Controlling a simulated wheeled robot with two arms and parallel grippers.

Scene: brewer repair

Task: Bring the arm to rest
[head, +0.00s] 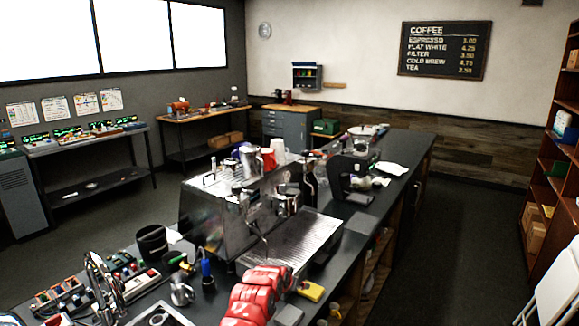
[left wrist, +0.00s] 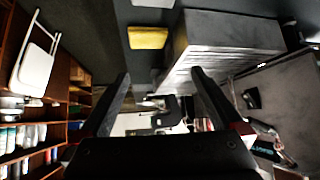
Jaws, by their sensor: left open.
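My left gripper (left wrist: 161,75) shows in the left wrist view as two dark fingers spread apart, with nothing between them. In the head view a red arm part of mine comes in at the bottom middle, over the front edge of the counter; the fingers cannot be made out there. The espresso machine (head: 215,212) stands on the counter just beyond the arm, with its ribbed metal tray (head: 300,238) toward me. A yellow block (head: 311,291) lies to the right of the arm, and a yellow block also shows in the left wrist view (left wrist: 148,37). My right gripper is not in view.
A dark grinder (head: 352,178) stands farther along the counter. A black cup (head: 152,242), a small metal pitcher (head: 181,292) and loose parts crowd the counter's left. A white folding chair (head: 558,290) and wooden shelves (head: 545,195) stand at the right. The floor between (head: 455,240) is clear.

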